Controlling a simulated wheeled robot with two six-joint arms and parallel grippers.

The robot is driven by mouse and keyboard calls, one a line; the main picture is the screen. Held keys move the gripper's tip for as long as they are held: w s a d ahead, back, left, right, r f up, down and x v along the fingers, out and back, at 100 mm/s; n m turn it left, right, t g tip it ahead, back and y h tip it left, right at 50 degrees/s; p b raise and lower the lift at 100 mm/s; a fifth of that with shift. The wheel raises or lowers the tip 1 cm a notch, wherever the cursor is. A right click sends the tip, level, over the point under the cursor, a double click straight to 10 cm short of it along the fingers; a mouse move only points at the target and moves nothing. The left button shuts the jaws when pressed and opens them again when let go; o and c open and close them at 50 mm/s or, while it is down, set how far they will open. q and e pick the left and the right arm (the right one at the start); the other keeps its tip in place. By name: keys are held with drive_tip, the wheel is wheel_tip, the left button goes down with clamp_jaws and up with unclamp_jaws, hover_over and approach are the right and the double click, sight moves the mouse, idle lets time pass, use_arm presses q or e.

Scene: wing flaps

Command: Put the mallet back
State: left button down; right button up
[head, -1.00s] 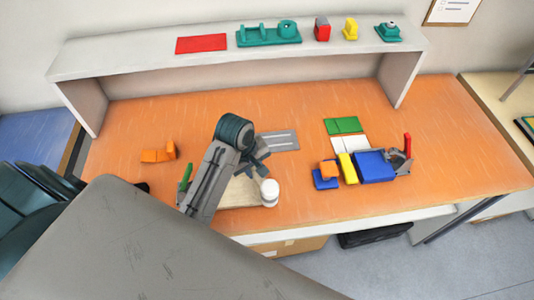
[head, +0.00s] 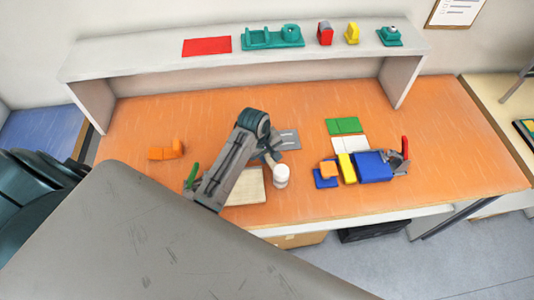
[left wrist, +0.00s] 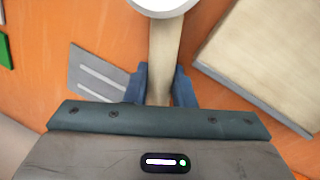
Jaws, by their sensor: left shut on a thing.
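The mallet has a white round head (head: 281,176), which also shows at the top edge of the left wrist view (left wrist: 160,5), and a pale wooden handle (left wrist: 165,50). The mallet is over the orange table, beside a pale square board (head: 249,186). A grey plate with two light strips (head: 287,140) lies behind it. My right gripper is not in view.
A blue block fixture (head: 374,167) with a red-handled clamp stands at right, near yellow, white and green pieces. An orange part (head: 166,151) and a green-handled tool (head: 191,176) are at left. A raised shelf (head: 200,64) spans the back. The table between is clear.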

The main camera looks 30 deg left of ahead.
use_arm(q)
drive_tip(key=c, duration=1.5)
unclamp_jaws()
drive_tip(key=shift+o, duration=1.3)
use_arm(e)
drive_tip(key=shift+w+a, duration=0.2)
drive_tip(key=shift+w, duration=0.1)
use_arm(q)
drive_tip(key=shift+r+b, duration=0.3)
drive_tip(key=shift+r, duration=0.25)
drive_tip(key=v, duration=1.1)
drive_tip(key=shift+b, duration=0.4)
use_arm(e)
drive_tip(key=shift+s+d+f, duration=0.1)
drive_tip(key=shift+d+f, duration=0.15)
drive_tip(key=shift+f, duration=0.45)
